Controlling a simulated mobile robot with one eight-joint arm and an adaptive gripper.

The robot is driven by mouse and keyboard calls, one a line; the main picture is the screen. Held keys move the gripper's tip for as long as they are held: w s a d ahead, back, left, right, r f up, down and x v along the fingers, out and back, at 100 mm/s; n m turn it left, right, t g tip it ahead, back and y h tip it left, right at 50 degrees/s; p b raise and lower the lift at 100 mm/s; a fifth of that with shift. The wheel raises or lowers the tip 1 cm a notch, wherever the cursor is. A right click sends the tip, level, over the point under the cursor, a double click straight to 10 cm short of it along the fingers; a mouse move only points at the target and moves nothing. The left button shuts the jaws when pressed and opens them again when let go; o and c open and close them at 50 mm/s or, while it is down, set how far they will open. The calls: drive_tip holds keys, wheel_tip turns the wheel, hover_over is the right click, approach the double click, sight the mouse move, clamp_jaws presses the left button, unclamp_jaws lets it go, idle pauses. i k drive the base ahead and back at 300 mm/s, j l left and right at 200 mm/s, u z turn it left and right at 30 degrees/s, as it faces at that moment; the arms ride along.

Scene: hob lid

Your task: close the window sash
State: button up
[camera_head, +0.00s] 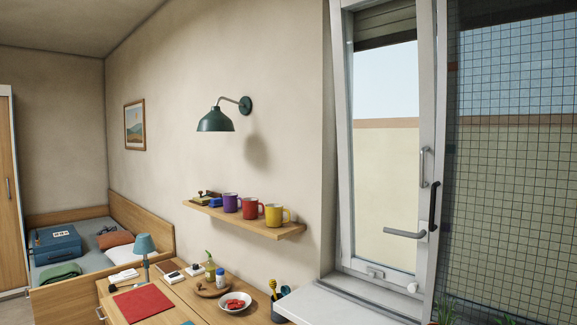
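The window sash (345,150) is a tall white-framed glass panel on the right side of the head view. Its sides slant against the window surround, so it looks tilted, but its top is cut off and I cannot tell how wide the gap is. A grey lever handle (404,233) lies roughly horizontal, low on the sash's right side. A pale upright pull handle (423,167) is above it, and a dark upright handle (434,206) is beside it at the right. My gripper is not in view.
A white sill (330,305) runs below the window, with plants at the lower right. A dark mesh screen (510,160) fills the right. Left of the window are a wall shelf (285,231) with mugs, a green lamp (215,121) and a cluttered desk (190,312).

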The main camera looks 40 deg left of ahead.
sight(427, 16)
drive_tip(key=u, duration=1.1)
drive_tip(key=i+j, duration=0.2)
